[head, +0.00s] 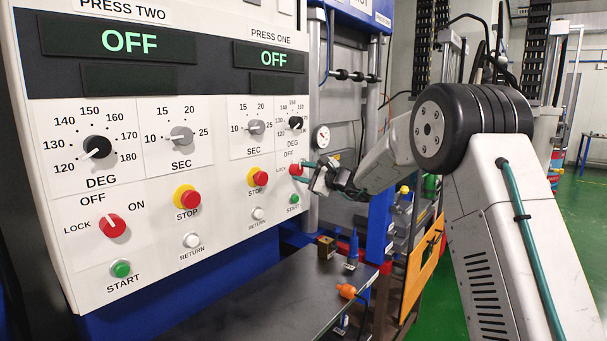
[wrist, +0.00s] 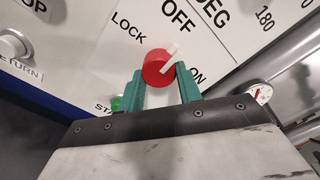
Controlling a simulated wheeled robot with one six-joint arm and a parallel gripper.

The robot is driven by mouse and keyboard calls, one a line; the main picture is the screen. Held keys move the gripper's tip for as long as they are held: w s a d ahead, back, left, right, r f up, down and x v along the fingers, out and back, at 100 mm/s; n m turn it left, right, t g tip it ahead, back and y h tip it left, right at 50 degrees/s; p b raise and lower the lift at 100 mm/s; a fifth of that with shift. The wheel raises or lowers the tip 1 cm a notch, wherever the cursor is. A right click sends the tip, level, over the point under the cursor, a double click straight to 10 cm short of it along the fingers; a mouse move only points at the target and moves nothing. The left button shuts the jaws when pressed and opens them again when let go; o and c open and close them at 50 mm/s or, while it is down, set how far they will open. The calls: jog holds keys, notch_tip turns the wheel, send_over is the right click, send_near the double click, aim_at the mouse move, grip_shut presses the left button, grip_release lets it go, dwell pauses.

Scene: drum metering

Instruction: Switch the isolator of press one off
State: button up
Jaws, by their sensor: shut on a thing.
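The isolator of press one is a red round knob (head: 296,170) with a white pointer bar, low on the right of the control panel. It also shows in the wrist view (wrist: 156,69), between the two green fingers of my gripper (wrist: 163,85). The fingers are shut on its sides. In the wrist view the pointer slants up and right, between the OFF and ON labels, nearer OFF. The LOCK label is up and left of the knob. In the head view my gripper (head: 318,177) reaches the knob from the right. The press one display (head: 271,58) reads OFF.
Close by are the red stop button (head: 257,177), white return button (head: 258,213) and green start button (head: 294,199). Press two's red isolator (head: 112,227) is at the left. A dark table (head: 260,305) with small items lies below the panel. A gauge (head: 321,138) stands right of it.

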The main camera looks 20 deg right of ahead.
jog(key=shift+n, duration=1.6)
jog(key=o, duration=1)
jog(key=shift+v, duration=3.95)
